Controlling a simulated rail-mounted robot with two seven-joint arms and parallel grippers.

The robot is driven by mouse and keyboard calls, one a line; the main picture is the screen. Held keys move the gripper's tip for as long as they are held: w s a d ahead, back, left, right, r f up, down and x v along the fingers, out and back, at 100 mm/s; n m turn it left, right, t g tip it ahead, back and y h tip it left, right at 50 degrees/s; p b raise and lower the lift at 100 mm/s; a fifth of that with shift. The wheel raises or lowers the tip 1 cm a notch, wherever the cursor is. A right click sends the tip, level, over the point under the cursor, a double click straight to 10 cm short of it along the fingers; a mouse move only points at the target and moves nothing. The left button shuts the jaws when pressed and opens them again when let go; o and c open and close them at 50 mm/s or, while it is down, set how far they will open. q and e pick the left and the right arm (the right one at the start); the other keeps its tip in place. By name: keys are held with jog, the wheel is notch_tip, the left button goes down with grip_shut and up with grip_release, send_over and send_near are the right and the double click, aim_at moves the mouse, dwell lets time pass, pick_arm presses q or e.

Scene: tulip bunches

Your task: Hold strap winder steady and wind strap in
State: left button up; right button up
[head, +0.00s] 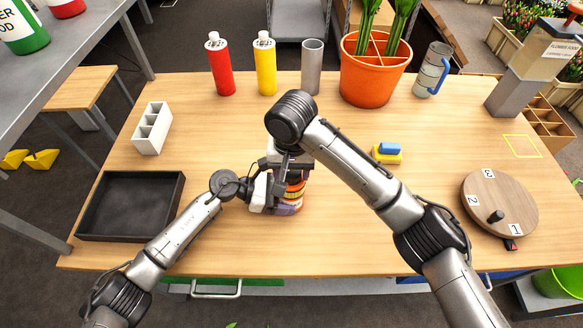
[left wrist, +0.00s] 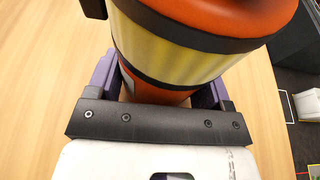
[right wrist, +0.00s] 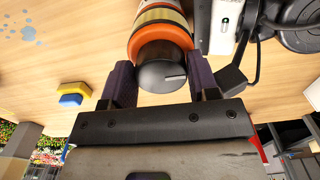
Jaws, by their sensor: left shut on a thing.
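The strap winder (head: 295,190) is a small orange-and-yellow banded cylinder with dark rings, standing at the middle of the table. It fills the upper left wrist view (left wrist: 185,50), between the purple fingers of my left gripper (left wrist: 160,88), which is shut on its body. My right gripper (right wrist: 162,88) is above the winder. Its two fingers stand on either side of the black top knob (right wrist: 164,72), and it looks open around the knob. Contact with the knob cannot be told. In the head view my right arm hides the winder's top. No loose strap is discernible.
A black tray (head: 92,232) and white divided holder (head: 153,127) lie left. Red (head: 220,68) and yellow (head: 265,68) bottles, a grey cylinder (head: 312,68) and an orange pot (head: 376,88) stand behind. A sponge (head: 388,153) and round numbered board (head: 510,200) are right.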

pick_arm(q)
jog(key=shift+f, duration=0.1)
pick_arm(e)
jog(key=o, duration=0.3)
jog(key=shift+o, duration=0.2)
jog(key=shift+r, duration=4)
pick_arm(q)
jog(key=o, duration=0.8)
jog(key=shift+o, duration=0.2)
